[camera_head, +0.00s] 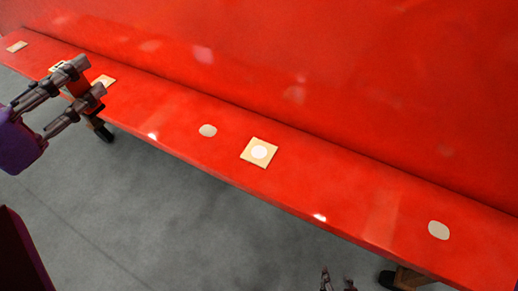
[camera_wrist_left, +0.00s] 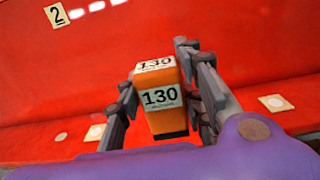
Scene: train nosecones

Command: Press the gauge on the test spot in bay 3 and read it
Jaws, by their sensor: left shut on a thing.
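My left gripper (camera_head: 91,78) is at the left of the head view, over the red ledge. It is shut on an orange box-shaped gauge (camera_wrist_left: 155,78), which shows between its fingers in the left wrist view. White labels on two gauge faces read 130, with smaller unreadable print below. A cream square with a white round spot (camera_head: 260,152) lies on the ledge, right of the gripper. Other cream squares (camera_head: 104,81) (camera_head: 17,46) lie near and beyond the gripper. No number 3 is readable. My right gripper (camera_head: 338,281) barely shows at the bottom edge.
The red ledge (camera_head: 330,190) runs along a tall red wall (camera_head: 350,60). Pale round patches (camera_head: 208,130) (camera_head: 438,230) lie on it. A plate reading 2 (camera_wrist_left: 56,15) is on the red surface in the wrist view. Grey floor (camera_head: 130,215) lies in front.

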